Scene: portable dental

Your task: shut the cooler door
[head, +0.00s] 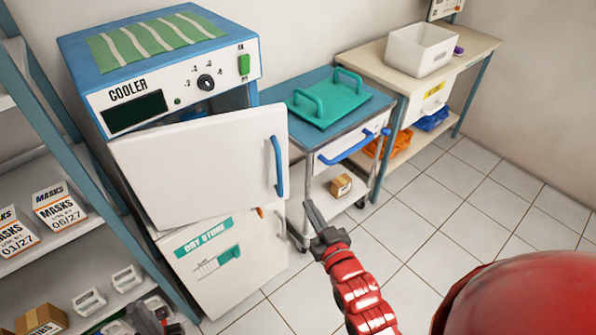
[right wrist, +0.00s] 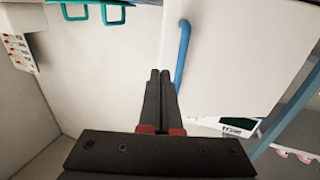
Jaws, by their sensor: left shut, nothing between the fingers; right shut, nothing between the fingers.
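The cooler (head: 105,92) is a white and blue cabinet at the left of the head view. Its white door (head: 200,165) stands ajar, with a dark gap and some blue inside showing above its top edge. The blue door handle (head: 278,167) is on the door's right side; it also shows in the right wrist view (right wrist: 183,52). My right gripper (head: 310,208) is shut and empty, in front of the door and to the right of and below the handle, apart from it. My left gripper (head: 150,318) is low at the left, shut and partly cut off by the frame.
A trolley (head: 325,105) with a green tray stands to the right, then a bench (head: 375,55) with a white bin. Shelves with mask boxes (head: 60,208) are at the left. Tiled floor (head: 440,210) is clear.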

